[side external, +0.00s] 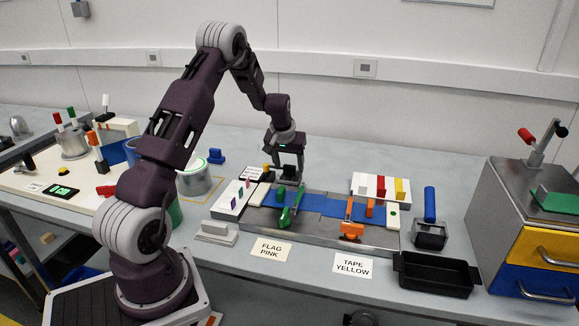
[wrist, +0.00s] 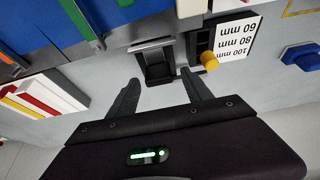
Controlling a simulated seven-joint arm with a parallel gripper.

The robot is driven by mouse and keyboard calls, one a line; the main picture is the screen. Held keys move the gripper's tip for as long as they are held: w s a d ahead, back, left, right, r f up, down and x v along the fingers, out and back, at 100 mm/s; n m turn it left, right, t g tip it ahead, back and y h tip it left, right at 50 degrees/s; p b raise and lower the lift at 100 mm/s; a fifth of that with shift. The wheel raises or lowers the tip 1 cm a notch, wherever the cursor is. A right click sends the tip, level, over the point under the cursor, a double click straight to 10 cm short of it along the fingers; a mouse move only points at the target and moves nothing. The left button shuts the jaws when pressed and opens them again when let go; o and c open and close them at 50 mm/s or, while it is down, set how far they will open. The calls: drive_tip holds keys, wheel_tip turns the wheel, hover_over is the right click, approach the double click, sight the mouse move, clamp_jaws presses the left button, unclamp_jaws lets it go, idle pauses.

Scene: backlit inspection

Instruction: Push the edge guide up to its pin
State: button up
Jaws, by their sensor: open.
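A dark block with a grey upright plate, which looks like the edge guide (wrist: 158,66), sits at the far edge of the metal bed in the wrist view. My gripper (wrist: 158,77) is open, with one finger on each side of this block's near end; whether they touch it I cannot tell. A yellow-topped knob (wrist: 209,60), possibly the pin, stands to the right beside a card (wrist: 235,45) reading 60, 80 and 100 mm. In the side view my gripper (side external: 288,170) is low behind the blue sheet, and the card (side external: 252,173) is left of it.
The blue sheet (side external: 325,205) lies on the bed, with a green clamp (side external: 291,207) and an orange one (side external: 351,228) across it. A white block with coloured strips (side external: 380,186) stands right of my gripper. Bare bench lies behind the bed.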

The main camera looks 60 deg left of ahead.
sight(288, 179)
drive_tip(key=shift+w+a+f, duration=0.1)
drive_tip(key=shift+w+f, duration=0.05)
drive_tip(key=shift+f, duration=0.35)
clamp_jaws()
drive_tip(key=shift+s+d, duration=1.35)
unclamp_jaws()
